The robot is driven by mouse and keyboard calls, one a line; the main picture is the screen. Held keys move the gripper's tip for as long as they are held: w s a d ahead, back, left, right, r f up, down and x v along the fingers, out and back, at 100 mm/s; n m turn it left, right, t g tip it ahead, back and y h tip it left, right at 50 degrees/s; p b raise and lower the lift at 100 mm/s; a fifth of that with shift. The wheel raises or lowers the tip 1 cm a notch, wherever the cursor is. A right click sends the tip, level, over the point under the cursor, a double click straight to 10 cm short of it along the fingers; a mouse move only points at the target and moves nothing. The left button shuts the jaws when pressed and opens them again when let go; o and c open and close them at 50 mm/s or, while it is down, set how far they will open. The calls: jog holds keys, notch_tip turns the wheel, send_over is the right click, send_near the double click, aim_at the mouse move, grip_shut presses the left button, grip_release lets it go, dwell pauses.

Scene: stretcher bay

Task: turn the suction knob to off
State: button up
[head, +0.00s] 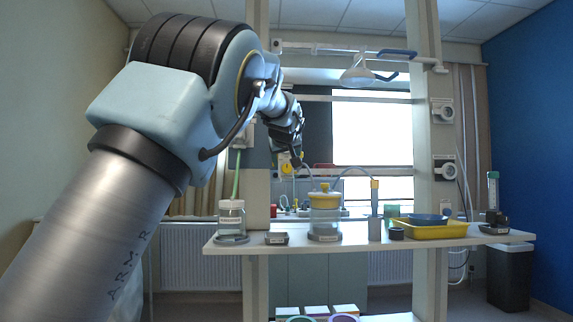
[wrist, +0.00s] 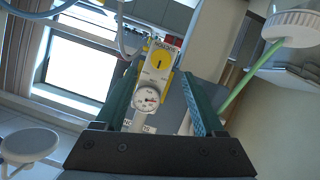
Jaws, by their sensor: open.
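The suction regulator (wrist: 153,80) is between my fingers in the wrist view. Its yellow suction knob (wrist: 160,63) has a dark pointer mark, and a round gauge (wrist: 147,97) sits below it in that picture. In the head view the yellow knob unit (head: 284,162) shows small, just beyond my gripper (head: 297,158). In the wrist view my gripper (wrist: 163,85) is open, with a green-lined finger on either side of the regulator. The fingers appear apart from the knob. I cannot read the labels at the knob's settings.
A shelf (head: 460,240) holds a yellow-lidded suction jar (head: 325,215), a clear bottle (head: 231,217) with a green tube, and a yellow tray (head: 430,229). A lamp (head: 357,72) hangs from the rail. A white post (head: 257,280) stands near my arm.

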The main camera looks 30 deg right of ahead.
aim_at(286, 167)
jog(key=p+x, duration=0.2)
jog(key=x, duration=0.4)
jog(key=shift+w, duration=0.2)
grip_shut()
dwell(0.4)
